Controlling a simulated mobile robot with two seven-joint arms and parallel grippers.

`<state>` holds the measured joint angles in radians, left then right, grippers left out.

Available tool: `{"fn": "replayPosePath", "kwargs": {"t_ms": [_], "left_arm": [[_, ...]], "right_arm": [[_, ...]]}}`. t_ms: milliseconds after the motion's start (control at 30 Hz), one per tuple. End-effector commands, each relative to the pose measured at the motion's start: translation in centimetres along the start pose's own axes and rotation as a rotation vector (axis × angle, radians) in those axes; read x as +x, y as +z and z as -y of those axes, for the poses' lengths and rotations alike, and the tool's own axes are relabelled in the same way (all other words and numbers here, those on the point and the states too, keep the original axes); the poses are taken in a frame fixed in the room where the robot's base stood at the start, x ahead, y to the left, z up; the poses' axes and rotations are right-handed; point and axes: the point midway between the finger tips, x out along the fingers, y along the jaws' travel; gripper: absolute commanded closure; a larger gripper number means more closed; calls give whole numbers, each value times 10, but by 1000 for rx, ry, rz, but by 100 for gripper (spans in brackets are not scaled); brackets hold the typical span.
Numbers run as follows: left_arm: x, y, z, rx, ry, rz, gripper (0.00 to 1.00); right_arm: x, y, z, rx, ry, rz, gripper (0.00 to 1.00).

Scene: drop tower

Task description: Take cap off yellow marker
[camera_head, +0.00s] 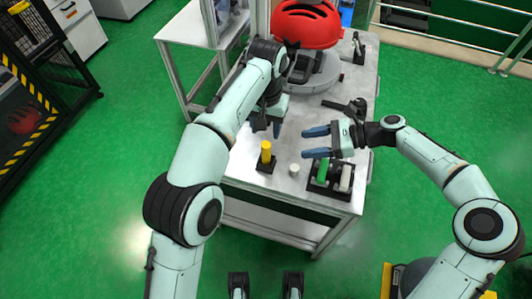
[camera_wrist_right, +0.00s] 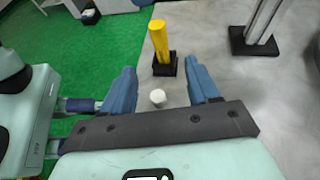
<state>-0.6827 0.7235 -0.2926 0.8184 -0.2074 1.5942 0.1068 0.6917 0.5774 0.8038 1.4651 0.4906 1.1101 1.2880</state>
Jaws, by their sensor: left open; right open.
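The yellow marker (camera_head: 266,152) stands upright in a small black holder (camera_head: 263,166) near the table's front left; it also shows in the right wrist view (camera_wrist_right: 159,42). A small white cylinder (camera_head: 294,169) stands on the table to its right, also in the right wrist view (camera_wrist_right: 157,97). I cannot tell whether it is a cap. My left gripper (camera_head: 267,126) is open and empty, pointing down just behind the marker. My right gripper (camera_head: 307,143) is open and empty, pointing left toward the marker, with the marker and white cylinder showing between its fingers (camera_wrist_right: 162,84) in the wrist view.
A black holder (camera_head: 318,187) with a green and a white piece stands at the table's front right corner. A dark tool (camera_head: 347,106) lies behind my right gripper. A red helmet (camera_head: 305,22) is at the back. A metal post on a black base (camera_wrist_right: 251,42) shows in the right wrist view.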

Motion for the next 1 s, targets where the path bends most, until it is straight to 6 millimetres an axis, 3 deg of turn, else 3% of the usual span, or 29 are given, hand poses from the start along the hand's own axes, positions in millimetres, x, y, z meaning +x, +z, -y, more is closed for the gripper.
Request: {"fn": "replayPosePath", "kwargs": {"t_ms": [300,500,700,1000], "left_arm": [[1,0,0,0,1,0,50],[1,0,0,0,1,0,50],[1,0,0,0,1,0,50],[1,0,0,0,1,0,50]], "right_arm": [[65,0,-1,-2,6,2,40],[96,0,-1,-2,4,1,40],[110,0,0,-2,2,0,40],[112,0,0,-2,1,-1,40]]}}
